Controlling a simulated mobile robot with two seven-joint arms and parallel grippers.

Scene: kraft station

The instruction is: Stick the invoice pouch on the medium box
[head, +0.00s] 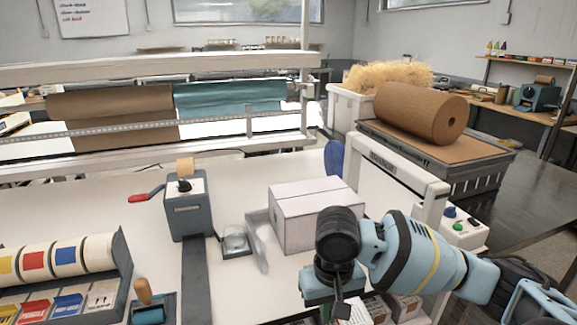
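A closed pale box (292,232) with a seam along its top stands on the white table in the middle of the head view; it appears to be the medium box. My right gripper (335,309) points down in front of the box's near right corner, and my wrist hides part of that corner. Its fingers are small and partly cut off by the lower edge, so I cannot tell if they are open. A white printed piece (357,312) shows beside the fingers; I cannot tell whether it is the invoice pouch. My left gripper is out of view.
A tape dispenser (189,208) with a red handle and a small clear dish (236,240) stand left of the box. A label roll rack (125,265) is at the lower left. A white frame (398,172) rises at the right, beside a control box (462,232).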

